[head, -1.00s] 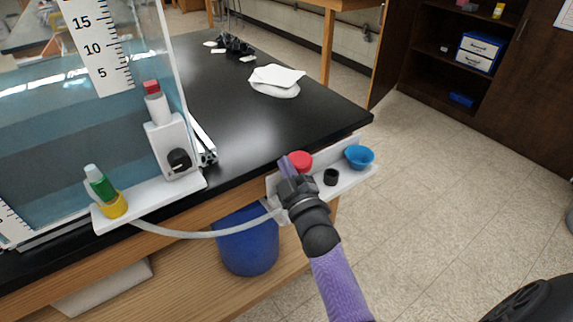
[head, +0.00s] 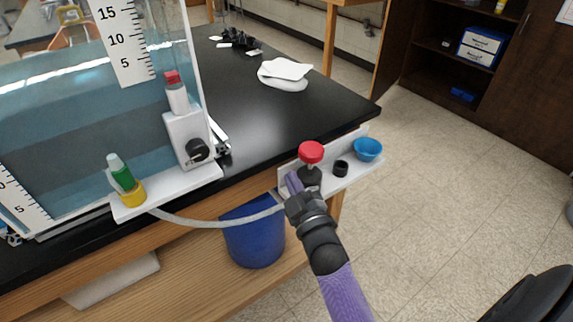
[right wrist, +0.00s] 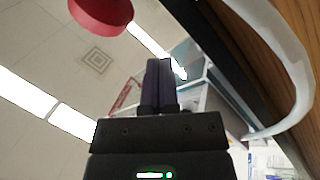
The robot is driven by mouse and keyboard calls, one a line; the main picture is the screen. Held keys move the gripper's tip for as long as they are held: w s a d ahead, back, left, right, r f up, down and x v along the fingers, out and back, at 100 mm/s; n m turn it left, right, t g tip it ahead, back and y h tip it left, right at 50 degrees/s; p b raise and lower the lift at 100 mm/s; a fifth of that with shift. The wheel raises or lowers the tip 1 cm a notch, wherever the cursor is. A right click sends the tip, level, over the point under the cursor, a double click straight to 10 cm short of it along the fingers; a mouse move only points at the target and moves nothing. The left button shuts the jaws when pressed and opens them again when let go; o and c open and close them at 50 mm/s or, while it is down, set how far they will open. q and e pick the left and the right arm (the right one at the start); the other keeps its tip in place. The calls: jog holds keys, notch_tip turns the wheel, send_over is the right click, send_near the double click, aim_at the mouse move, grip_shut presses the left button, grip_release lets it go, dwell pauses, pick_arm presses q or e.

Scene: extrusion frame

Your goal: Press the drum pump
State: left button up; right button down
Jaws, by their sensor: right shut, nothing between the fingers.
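The drum pump has a red round knob (head: 311,151) on a dark body (head: 309,177). It stands on a white shelf at the table's front edge. My right gripper (head: 291,180) is shut and empty. In the head view its fingertips are just left of the pump's dark body and lower than the red knob. In the right wrist view the red knob (right wrist: 101,10) is at the top left, seen from below, apart from the shut fingers (right wrist: 158,85). My left gripper is not in view.
The white shelf (head: 357,176) also holds a black ring (head: 341,168) and a blue bowl (head: 367,149). A pale hose (head: 205,222) runs towards the pump from the left shelf with a green-and-yellow bottle (head: 124,180). A blue drum (head: 254,240) stands below the black table (head: 270,115).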

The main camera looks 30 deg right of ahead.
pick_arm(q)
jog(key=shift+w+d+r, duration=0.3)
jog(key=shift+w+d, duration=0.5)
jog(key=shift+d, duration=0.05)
pick_arm(e)
jog(key=v, duration=0.5)
jog(key=shift+s+d+f, duration=0.1)
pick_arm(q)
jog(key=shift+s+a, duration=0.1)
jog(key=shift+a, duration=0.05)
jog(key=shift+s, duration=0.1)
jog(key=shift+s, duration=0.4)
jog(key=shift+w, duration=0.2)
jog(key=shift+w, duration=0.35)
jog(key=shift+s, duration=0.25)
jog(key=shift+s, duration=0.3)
